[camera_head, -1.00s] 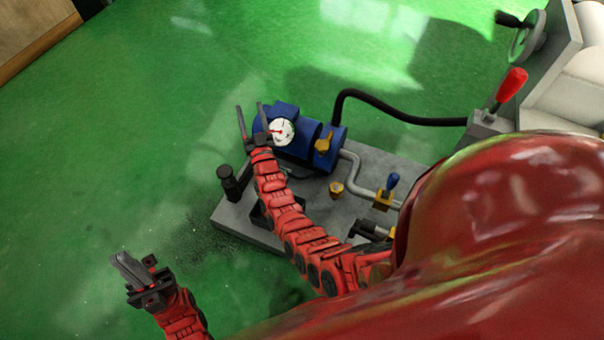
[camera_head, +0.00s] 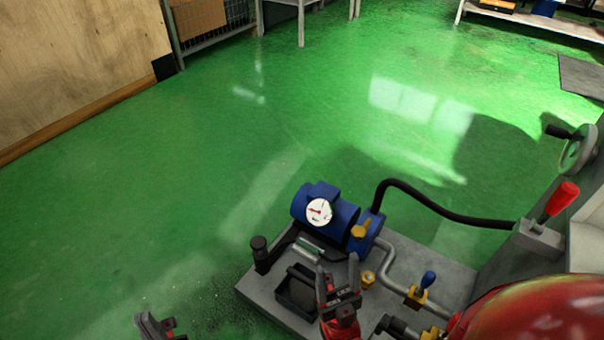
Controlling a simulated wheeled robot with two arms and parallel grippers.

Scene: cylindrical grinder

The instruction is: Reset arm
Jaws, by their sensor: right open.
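My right gripper (camera_head: 338,282) is in the lower middle of the head view, its two dark fingers apart and pointing up the picture. It shows in front of the grey base plate of the pump unit, with nothing between its fingers. My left gripper (camera_head: 154,326) is at the bottom edge, left of the unit, over the green floor. Most of it is cut off, and its jaw gap is not clear.
The blue pump (camera_head: 335,210) with a white gauge (camera_head: 319,211) stands on a grey plate (camera_head: 262,287). A black hose (camera_head: 440,207) runs right to the machine with a red-handled lever (camera_head: 562,199) and handwheel (camera_head: 578,149). Green floor (camera_head: 200,180) is open at left and behind.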

